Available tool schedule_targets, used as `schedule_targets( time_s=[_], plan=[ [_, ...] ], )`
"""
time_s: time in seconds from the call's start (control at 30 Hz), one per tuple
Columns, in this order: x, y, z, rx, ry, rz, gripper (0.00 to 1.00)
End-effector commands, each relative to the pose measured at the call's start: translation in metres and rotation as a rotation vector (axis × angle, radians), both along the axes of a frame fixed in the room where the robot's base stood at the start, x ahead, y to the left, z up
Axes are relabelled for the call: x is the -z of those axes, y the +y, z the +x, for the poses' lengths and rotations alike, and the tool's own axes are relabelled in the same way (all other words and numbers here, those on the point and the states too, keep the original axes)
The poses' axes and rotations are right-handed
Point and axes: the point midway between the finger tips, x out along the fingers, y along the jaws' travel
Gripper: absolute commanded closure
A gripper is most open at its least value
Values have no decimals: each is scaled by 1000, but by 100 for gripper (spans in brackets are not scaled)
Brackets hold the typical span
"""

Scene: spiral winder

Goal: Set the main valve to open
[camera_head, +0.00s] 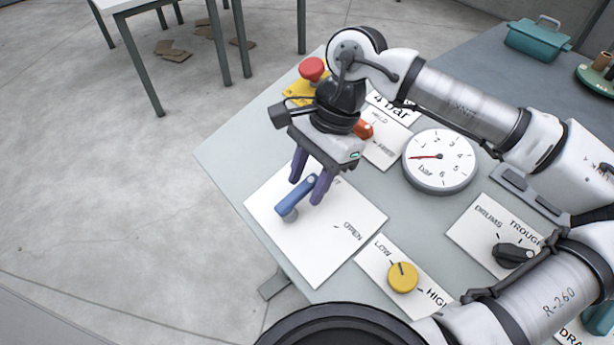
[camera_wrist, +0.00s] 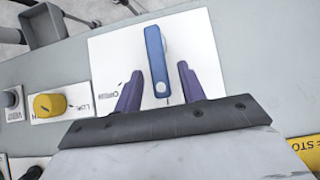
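The main valve is a blue lever (camera_head: 296,196) on a white plate (camera_head: 318,259) near the panel's front-left edge. An OPEN label (camera_head: 352,232) is printed on the plate's right part. The lever lies away from that label, and another label is mostly hidden behind my gripper. My gripper (camera_head: 304,192) points down over the lever with its purple fingers apart. In the wrist view the blue lever (camera_wrist: 156,55) lies between the spread fingers of my gripper (camera_wrist: 160,70), with a gap visible on both sides.
A yellow LOW/HIGH knob (camera_head: 403,277) stands right of the plate.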

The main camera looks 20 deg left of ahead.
Motion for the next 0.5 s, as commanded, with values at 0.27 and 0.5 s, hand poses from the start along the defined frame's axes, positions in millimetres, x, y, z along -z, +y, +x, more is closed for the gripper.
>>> schedule_targets(
  time_s=[0.27, 0.5],
  plan=[
    [8, 2, -3, 0, -1, 1, 60],
    [8, 2, -3, 0, -1, 1, 74]
  ],
)
